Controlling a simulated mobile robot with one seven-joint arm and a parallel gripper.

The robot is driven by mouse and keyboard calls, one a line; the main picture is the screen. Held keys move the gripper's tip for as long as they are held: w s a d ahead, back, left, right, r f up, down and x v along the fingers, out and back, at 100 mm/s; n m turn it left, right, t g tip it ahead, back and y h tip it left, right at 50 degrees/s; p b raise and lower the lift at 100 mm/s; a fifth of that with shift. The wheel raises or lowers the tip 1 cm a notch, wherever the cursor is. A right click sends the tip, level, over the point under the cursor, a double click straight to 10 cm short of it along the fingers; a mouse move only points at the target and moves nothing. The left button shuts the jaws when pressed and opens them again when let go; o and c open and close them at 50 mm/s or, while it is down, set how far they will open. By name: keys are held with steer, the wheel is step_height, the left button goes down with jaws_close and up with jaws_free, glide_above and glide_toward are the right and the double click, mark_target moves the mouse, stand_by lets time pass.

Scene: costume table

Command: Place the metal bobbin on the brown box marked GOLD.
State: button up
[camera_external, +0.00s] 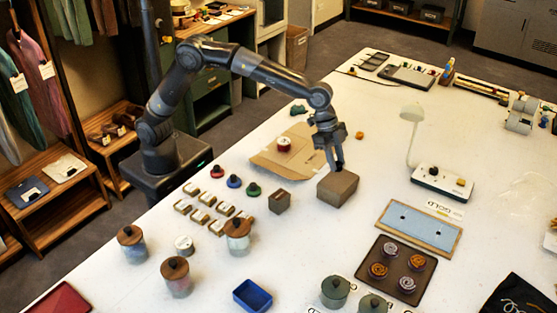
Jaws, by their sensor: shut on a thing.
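My gripper (338,167) points down just above a closed brown box (337,189) right of the table's middle. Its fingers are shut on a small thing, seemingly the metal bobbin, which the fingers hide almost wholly. I cannot tell whether it touches the box top. A smaller brown box (280,202) stands to the left. No marking can be read on either box. A white label (444,210), seemingly reading GOLD upside down, lies farther right, behind a framed blue mat (418,228).
A flat piece of brown card (290,158) with a red spool (284,144) lies behind the gripper. A white lamp (438,182) stands to the right. A dark tray (397,269) with several spools and wood-lidded jars (176,277) are nearer the front.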

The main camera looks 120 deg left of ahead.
mark_target(340, 181)
steer(key=shift+w+a+f, duration=0.25)
steer(key=shift+a+f, duration=0.2)
steer(key=shift+a, duration=0.2)
steer(key=shift+f, duration=2)
steer(key=shift+f, duration=0.1)
steer(key=o, duration=0.9)
steer(key=shift+o, duration=0.2)
